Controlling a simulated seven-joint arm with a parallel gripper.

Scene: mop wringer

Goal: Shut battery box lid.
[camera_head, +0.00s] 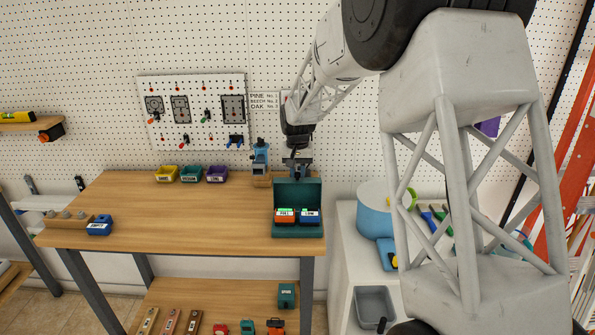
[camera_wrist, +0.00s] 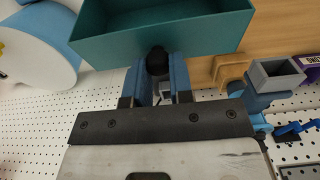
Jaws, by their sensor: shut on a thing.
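The teal battery box (camera_head: 297,233) stands at the right end of the workbench. Its lid (camera_head: 297,192) is raised upright at the back. Two batteries sit side by side in the box: an orange one labelled FULL (camera_head: 285,217) and a blue one labelled LOW (camera_head: 310,217). My gripper (camera_head: 297,172) is behind the lid's top edge. In the wrist view, the blue fingers of my gripper (camera_wrist: 160,72) are closed around a black knob (camera_wrist: 157,58) beside a teal hollow part (camera_wrist: 165,22). I cannot tell there where lid and box meet.
Yellow (camera_head: 166,174), teal (camera_head: 191,173) and purple (camera_head: 216,174) bins stand at the back of the workbench (camera_head: 190,215). A blue vise-like tool (camera_head: 260,158) is close left of my gripper. A blue battery (camera_head: 99,226) is at the left end. The bench middle is clear.

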